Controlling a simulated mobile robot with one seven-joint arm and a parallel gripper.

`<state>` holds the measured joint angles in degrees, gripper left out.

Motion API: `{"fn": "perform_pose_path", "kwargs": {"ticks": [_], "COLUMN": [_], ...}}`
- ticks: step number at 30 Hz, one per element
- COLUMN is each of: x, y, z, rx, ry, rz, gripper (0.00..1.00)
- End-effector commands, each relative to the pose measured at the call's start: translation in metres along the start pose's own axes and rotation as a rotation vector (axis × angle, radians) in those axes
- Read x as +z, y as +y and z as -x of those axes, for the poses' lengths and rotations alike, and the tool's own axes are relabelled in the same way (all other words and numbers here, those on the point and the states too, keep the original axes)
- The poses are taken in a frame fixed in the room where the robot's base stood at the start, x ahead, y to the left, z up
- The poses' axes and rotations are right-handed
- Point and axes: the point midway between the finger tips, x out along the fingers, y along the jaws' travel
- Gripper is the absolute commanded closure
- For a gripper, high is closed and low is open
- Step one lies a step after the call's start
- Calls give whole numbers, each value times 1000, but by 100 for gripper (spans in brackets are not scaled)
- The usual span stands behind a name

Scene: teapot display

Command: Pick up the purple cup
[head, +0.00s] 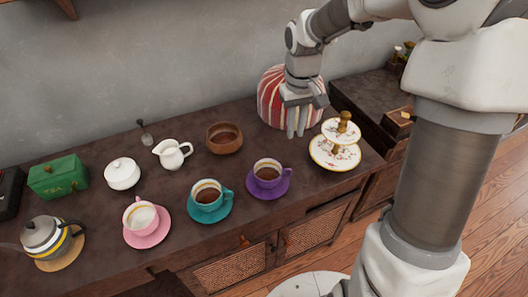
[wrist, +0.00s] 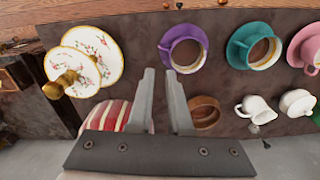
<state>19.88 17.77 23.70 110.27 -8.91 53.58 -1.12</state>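The purple cup (head: 267,172) holds a dark drink and stands upright on a purple saucer (head: 267,192) near the front edge of the cabinet top. In the wrist view the purple cup (wrist: 187,53) is beyond my fingertips, a little to their right. My gripper (head: 296,132) is above the cabinet top, behind and to the right of the cup, pointing down. The wrist view shows my gripper (wrist: 161,75) with two fingers apart and nothing between them.
A tiered floral stand (head: 335,155) is right of the purple cup. A teal cup (head: 208,197) is to its left, with a pink cup (head: 141,216) further left. A wooden bowl (head: 223,139) and a white creamer (head: 172,153) stand behind. A striped cosy (head: 275,98) is behind my gripper.

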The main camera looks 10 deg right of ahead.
Motion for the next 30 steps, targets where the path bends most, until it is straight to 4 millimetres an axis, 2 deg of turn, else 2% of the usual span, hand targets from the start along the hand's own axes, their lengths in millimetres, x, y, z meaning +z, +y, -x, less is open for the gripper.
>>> {"fn": "perform_pose_path", "kwargs": {"ticks": [5, 15, 19, 26, 30], "x": [0, 1, 0, 0, 0], "y": [0, -1, -1, 0, 0], "z": [-27, -100, -117, -128, -146], "rx": [-5, -5, -3, -2, -4], "ry": [-7, -6, -4, -3, -4], "rz": [1, 1, 1, 1, 0], "gripper": [83, 83, 83, 83, 83]}}
